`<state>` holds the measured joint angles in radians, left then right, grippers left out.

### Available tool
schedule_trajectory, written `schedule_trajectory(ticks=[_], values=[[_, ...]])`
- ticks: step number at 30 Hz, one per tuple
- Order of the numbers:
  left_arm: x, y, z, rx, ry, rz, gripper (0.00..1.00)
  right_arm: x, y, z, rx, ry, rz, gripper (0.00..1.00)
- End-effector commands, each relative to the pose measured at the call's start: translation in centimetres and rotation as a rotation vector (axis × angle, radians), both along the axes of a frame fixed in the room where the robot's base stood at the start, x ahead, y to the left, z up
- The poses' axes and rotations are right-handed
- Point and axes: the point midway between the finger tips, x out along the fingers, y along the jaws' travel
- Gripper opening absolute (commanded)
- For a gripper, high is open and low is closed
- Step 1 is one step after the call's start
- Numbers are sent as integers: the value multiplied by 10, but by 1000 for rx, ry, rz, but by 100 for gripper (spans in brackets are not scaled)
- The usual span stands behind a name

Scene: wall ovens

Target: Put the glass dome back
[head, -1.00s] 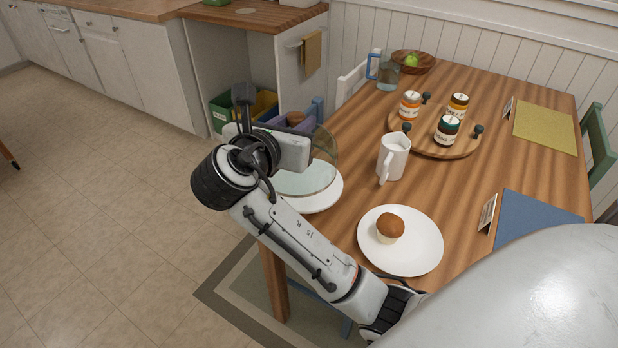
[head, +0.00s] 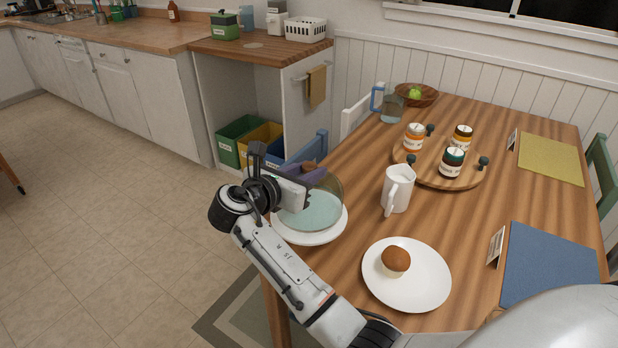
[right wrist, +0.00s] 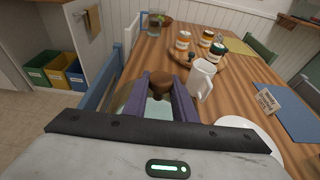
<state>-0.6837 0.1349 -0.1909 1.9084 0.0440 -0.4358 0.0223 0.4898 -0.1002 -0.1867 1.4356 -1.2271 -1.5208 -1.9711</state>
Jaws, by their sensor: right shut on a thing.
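The clear glass dome (head: 327,190) has a brown knob (head: 309,166) on top. It is over a white plate (head: 338,229) at the near left corner of the wooden table. My right gripper (head: 300,178) is shut on the knob, its purple fingers on either side. In the right wrist view the knob (right wrist: 161,82) sits between the fingers, with part of the dome below. The dome's lower edge is near the plate; I cannot tell whether it touches. My gripper hides part of the dome. My left gripper is not in view.
A white mug (head: 398,190) stands right of the dome. A plate (head: 435,287) with a muffin (head: 396,260) lies nearer. A round wooden board (head: 433,179) holds jars behind. A blue chair (head: 307,150) and bins (head: 240,140) are beyond the dome.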

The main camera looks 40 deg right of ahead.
Motion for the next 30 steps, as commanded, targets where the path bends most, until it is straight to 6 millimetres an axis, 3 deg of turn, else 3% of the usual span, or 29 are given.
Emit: schedule_trajectory(ticks=[3, 15, 16, 19, 30], values=[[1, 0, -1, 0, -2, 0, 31, 0, 0, -10, -3, -4, 0, 0], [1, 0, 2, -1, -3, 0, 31, 0, 0, -14, -3, -4, 0, 0], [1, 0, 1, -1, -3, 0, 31, 0, 0, -16, -1, -1, 1, 26], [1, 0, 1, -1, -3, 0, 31, 0, 0, -16, 0, -2, 1, 43], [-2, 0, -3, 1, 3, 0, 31, 0, 1, -13, 1, -4, 0, 44]])
